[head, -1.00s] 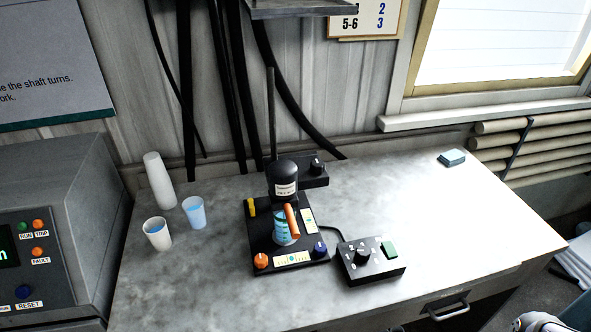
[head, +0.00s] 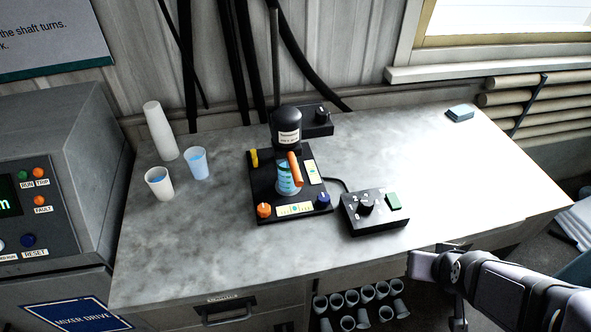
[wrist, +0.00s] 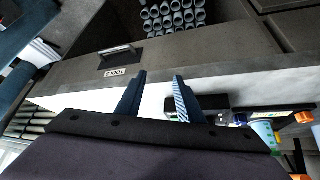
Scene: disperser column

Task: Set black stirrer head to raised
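The black stirrer head (head: 286,126) sits on a thin upright pole (head: 276,60), low above the black stand base (head: 265,205). A beaker with blue contents (head: 289,181) stands on the base under it, with an orange handle-like piece (head: 295,168) in front.
A control box with a dial and green button (head: 374,211) stands right of the base, between it and my arm. Paper cups (head: 160,184) stand at the left.

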